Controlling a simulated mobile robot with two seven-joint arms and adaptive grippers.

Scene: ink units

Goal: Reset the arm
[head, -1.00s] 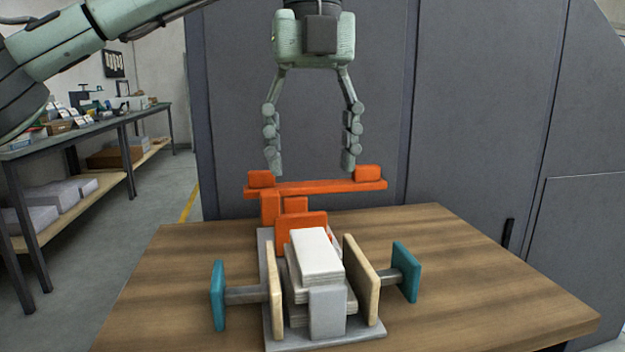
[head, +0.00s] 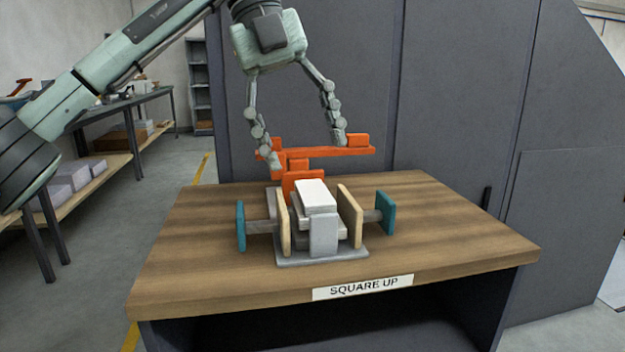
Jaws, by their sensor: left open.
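My left gripper (head: 305,152) is open and tilted, at the back of the table. Its fingers hang in front of or beside an orange bar (head: 335,153) with raised end blocks; whether they touch it I cannot tell. Nothing shows between the fingertips except the orange part behind. My left arm (head: 120,72) comes in from the upper left. The orange piece stands behind a grey fixture plate (head: 345,255). On the plate, a stack of white and grey sheets (head: 316,196) sits between two tan side plates (head: 349,216). My right gripper is not in view.
Teal end pads (head: 387,213) on rods flank the tan plates. The wooden table (head: 460,225) has clear room left and right and carries a "SQUARE UP" label (head: 362,288). A dark grey panel (head: 460,100) stands behind. A side bench (head: 125,100) is at far left.

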